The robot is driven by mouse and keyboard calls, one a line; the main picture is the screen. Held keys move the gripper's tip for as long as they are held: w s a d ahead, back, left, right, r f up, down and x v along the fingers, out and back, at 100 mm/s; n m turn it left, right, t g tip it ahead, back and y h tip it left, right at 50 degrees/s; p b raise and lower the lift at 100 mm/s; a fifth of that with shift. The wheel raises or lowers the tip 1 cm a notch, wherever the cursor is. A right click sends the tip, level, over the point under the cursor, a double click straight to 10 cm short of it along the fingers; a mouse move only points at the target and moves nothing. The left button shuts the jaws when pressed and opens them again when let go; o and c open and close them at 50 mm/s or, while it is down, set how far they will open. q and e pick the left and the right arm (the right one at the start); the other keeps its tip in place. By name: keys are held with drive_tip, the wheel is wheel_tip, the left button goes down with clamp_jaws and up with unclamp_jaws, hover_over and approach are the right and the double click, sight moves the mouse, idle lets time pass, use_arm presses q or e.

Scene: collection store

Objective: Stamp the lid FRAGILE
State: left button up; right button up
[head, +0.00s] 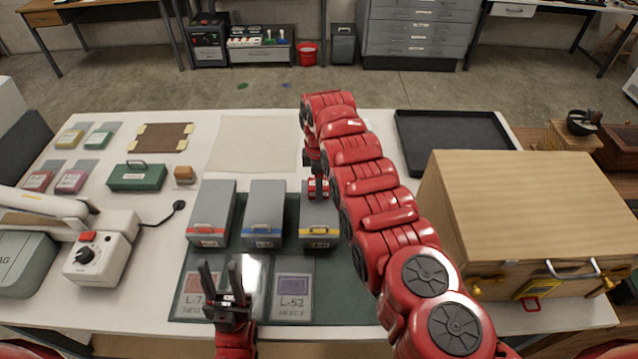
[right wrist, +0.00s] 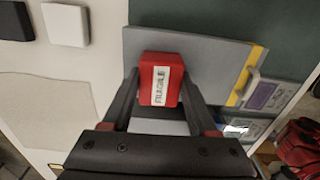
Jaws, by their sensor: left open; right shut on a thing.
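My right gripper (head: 318,172) is shut on a red stamp (right wrist: 160,78) with a white FRAGILE label; the stamp also shows in the head view (head: 318,189). It is at the far part of the grey lid (head: 321,212) of the yellow-banded box. The lid also fills the middle of the right wrist view (right wrist: 205,62). I cannot tell whether the stamp touches the lid, and its underside is hidden. Two similar grey boxes, red-banded (head: 212,208) and blue-banded (head: 264,208), stand to its left. My left gripper (head: 222,277) is open and empty above the near mat.
A green case (head: 137,177) and small coloured pads lie left. A black tray (head: 455,140) and a large wooden chest (head: 530,195) are right of my arm.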

wheel_tip(320, 180, up, 3)
drive_tip(key=shift+f+p, duration=0.1)
drive_tip(key=shift+p, duration=1.15)
wheel_tip(320, 180, up, 2)
drive_tip(key=shift+r+p, duration=0.1)
drive_tip(key=shift+p, duration=0.4)
drive_tip(key=shift+r, duration=1)
